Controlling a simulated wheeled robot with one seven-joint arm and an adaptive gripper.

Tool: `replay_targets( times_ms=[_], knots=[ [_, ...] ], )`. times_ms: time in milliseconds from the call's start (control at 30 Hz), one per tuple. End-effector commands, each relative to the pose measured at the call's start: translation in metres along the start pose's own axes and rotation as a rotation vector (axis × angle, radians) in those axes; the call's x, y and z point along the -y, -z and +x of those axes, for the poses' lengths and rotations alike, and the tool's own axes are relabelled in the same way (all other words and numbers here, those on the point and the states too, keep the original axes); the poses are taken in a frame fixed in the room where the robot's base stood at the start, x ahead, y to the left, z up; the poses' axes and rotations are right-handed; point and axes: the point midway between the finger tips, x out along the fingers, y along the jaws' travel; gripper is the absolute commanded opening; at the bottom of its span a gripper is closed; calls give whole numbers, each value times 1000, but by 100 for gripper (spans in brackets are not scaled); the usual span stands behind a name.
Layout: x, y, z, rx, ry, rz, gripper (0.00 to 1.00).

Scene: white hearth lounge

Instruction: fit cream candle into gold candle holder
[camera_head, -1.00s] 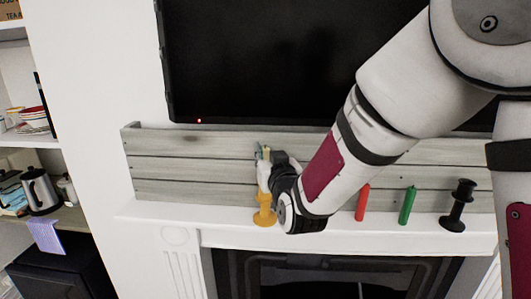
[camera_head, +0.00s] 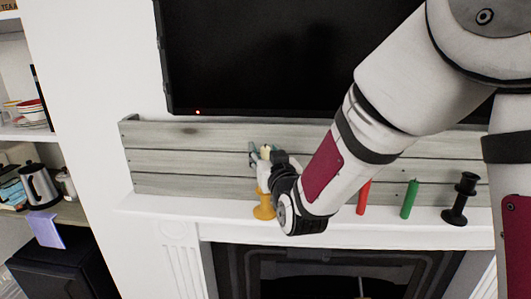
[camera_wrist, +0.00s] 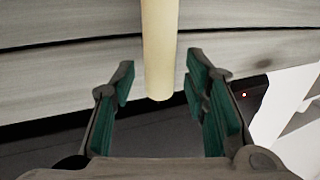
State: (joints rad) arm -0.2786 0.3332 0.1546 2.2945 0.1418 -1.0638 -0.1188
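The cream candle (camera_head: 266,151) is upright above the gold candle holder (camera_head: 264,208), in line with it. The holder stands on the white mantel. My gripper (camera_head: 262,158) is open around the candle's upper part. In the wrist view, the cream candle (camera_wrist: 160,50) passes between the spread green-padded fingers of my gripper (camera_wrist: 159,88), with a gap on each side.
A red candle (camera_head: 363,197), a green candle (camera_head: 409,199) and a black candle holder (camera_head: 460,200) stand to the right on the mantel (camera_head: 330,229). A grey plank panel (camera_head: 190,160) is close behind. A television (camera_head: 270,60) hangs above. Shelves with kitchenware (camera_head: 38,187) are at the left.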

Motion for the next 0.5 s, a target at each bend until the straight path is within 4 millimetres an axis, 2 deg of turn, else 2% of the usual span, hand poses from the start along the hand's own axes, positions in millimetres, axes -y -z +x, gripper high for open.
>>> replay_targets(
  times_ms=[267,500],
  knots=[
    [0,0,-5,0,0,0,41],
    [0,0,-40,1,1,-1,41]
  ],
)
